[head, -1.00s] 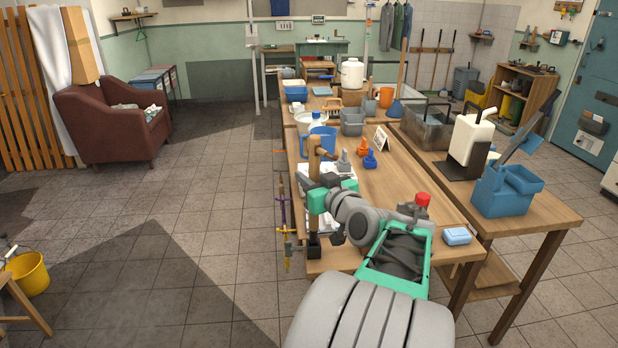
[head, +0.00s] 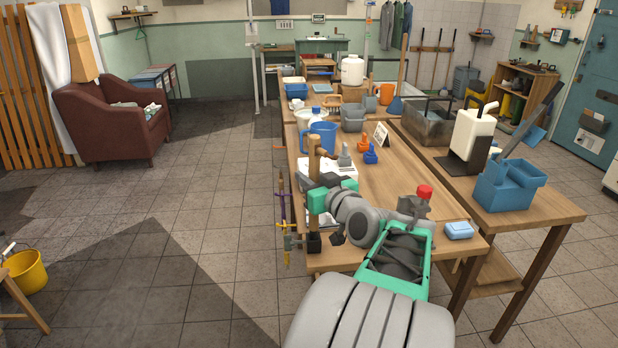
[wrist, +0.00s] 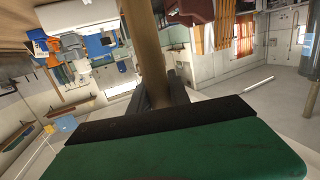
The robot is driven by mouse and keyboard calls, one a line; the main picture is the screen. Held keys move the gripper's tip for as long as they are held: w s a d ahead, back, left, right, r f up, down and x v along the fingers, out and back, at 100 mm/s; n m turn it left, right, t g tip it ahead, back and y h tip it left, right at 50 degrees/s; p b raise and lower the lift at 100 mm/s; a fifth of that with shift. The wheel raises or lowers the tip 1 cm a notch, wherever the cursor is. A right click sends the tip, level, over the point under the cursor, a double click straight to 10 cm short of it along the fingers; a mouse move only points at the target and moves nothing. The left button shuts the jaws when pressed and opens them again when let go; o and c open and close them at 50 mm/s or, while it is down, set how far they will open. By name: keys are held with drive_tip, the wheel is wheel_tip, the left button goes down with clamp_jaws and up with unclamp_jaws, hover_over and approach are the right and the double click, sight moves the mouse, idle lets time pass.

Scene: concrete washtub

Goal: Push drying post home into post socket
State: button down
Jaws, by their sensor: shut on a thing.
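The drying post (head: 314,155) is a brown wooden rod, standing roughly upright at the near left corner of the workbench. It also crosses the upper middle of the wrist view (wrist: 146,45). My gripper (head: 316,198) is shut on the post partway up, with green pads beside it. A dark block (head: 313,243) at the foot of the post, at the bench edge, looks like the post socket. The post's lower end meets this block or goes into it; its depth cannot be told. The socket is not clear in the wrist view.
A blue jug (head: 322,136) and a grey-topped bottle (head: 344,156) stand close behind the post. Coloured rods (head: 283,215) hang at the bench's left edge. A blue soap box (head: 459,230) lies to the right.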

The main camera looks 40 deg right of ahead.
drive_tip(key=shift+f+b, duration=1)
drive_tip(key=shift+b, duration=0.05)
drive_tip(key=c, duration=1.1)
unclamp_jaws()
drive_tip(key=shift+c, duration=0.2)
drive_tip(key=v, duration=0.7)
drive_tip(key=shift+s+a, duration=0.15)
drive_tip(key=shift+s, duration=0.25)
